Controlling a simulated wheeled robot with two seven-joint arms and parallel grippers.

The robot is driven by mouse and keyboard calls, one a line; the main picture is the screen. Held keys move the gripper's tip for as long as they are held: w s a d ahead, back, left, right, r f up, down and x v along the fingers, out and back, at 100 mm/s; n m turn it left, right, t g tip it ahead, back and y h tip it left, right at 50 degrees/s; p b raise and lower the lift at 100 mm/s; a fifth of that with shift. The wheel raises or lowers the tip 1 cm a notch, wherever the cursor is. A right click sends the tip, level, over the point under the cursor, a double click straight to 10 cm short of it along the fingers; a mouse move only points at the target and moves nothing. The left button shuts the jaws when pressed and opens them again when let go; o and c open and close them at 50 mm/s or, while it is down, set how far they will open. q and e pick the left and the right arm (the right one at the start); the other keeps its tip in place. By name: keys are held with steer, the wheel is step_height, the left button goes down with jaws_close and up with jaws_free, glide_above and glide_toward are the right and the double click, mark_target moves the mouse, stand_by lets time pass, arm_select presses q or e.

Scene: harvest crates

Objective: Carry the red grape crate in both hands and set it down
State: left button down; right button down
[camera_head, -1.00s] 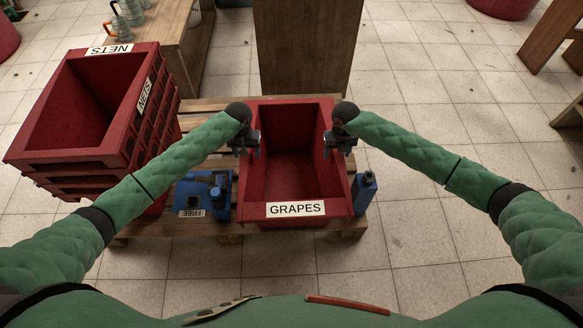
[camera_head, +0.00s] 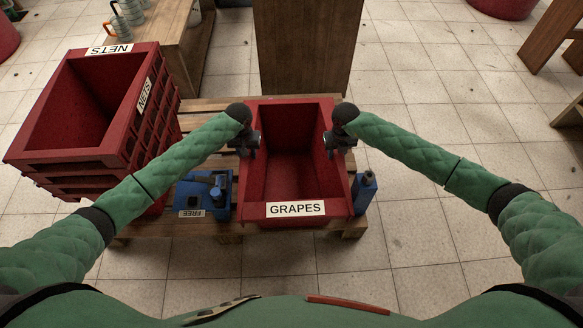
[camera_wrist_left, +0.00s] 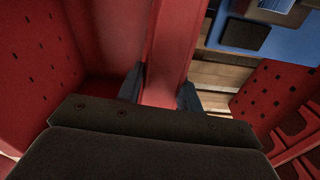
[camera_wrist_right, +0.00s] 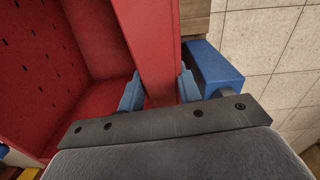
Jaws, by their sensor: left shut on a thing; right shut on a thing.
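The red crate labelled GRAPES (camera_head: 296,209) is at the middle of the head view, over a wooden pallet (camera_head: 213,104). It looks empty and upright. My left gripper (camera_head: 246,146) is shut on the crate's left rim; in the left wrist view its fingers straddle the red wall (camera_wrist_left: 165,75). My right gripper (camera_head: 338,146) is shut on the right rim; in the right wrist view its fingers straddle that wall (camera_wrist_right: 150,55). Whether the crate's bottom touches the pallet cannot be told from these views.
A stack of red NETS crates (camera_head: 140,110) stands left. A blue object with a FREE label (camera_head: 203,192) lies between stack and grape crate. A blue item (camera_head: 365,190) stands close to the crate's right. A wooden panel (camera_head: 305,45) rises behind. Tiled floor is open at right.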

arm_select(q)
steer(key=shift+r, duration=0.2)
arm_select(e)
steer(key=shift+r, duration=0.2)
